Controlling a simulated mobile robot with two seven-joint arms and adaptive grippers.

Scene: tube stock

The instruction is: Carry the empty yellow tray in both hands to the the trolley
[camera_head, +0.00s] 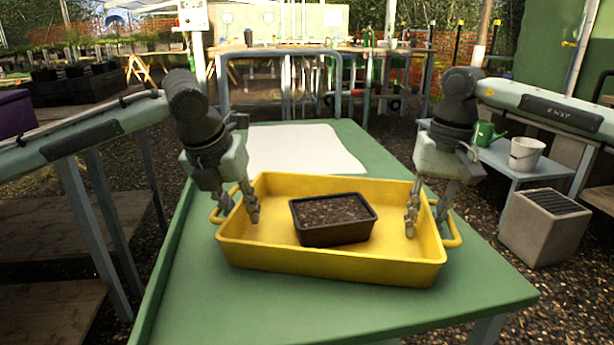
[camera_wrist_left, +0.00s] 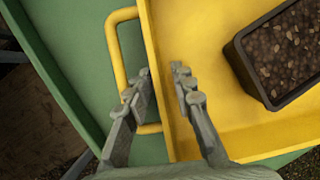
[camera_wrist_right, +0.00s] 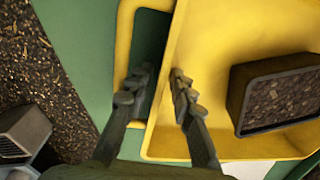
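The yellow tray (camera_head: 330,262) lies on a green table (camera_head: 230,310). It is not empty: a dark rectangular pot of soil (camera_head: 333,220) sits inside it. My left gripper (camera_head: 240,208) is open at the tray's left end, with one finger outside the wall and one inside; the wrist view shows the left handle (camera_wrist_left: 112,50) beside the outer finger. My right gripper (camera_head: 425,215) is open across the right end wall in the same way, by the right handle (camera_wrist_right: 122,50). Gaps show between the fingers in both wrist views. I cannot tell for sure which thing is the trolley.
A white sheet (camera_head: 300,148) lies on the table behind the tray. A metal tube frame (camera_head: 225,85) stands beyond the table. At right, a low bench (camera_head: 515,172) holds a green watering can (camera_head: 487,133) and a white bucket (camera_head: 525,153); a grey box (camera_head: 545,228) stands on the ground.

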